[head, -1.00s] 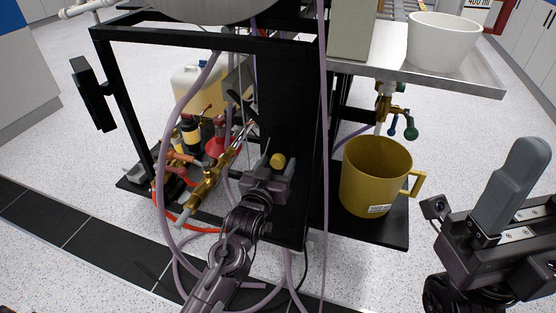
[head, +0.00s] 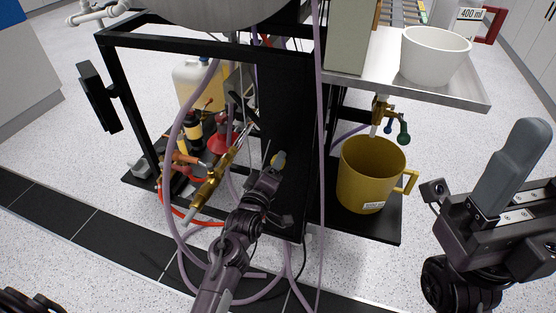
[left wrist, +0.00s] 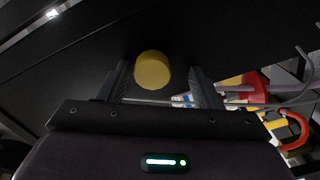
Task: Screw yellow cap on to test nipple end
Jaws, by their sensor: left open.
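The yellow cap (head: 279,158) shows at the tip of my left gripper (head: 273,158), in front of the black panel. In the left wrist view the yellow cap (left wrist: 153,70) sits between the two spread fingers of my left gripper (left wrist: 160,85), with a gap on each side. A brass pipe assembly (head: 213,183) with orange handles slants upward just left of the left gripper. I cannot tell for certain which end is the test nipple. My right gripper (head: 512,170) is at the right edge, away from the rig; one grey finger shows clearly.
A yellow jug (head: 366,180) stands on the black base plate, right of the left gripper. Purple hoses (head: 320,120) hang in front of the rig. A white bowl (head: 434,56) is on the metal shelf (head: 470,95). Floor is clear between jug and right gripper.

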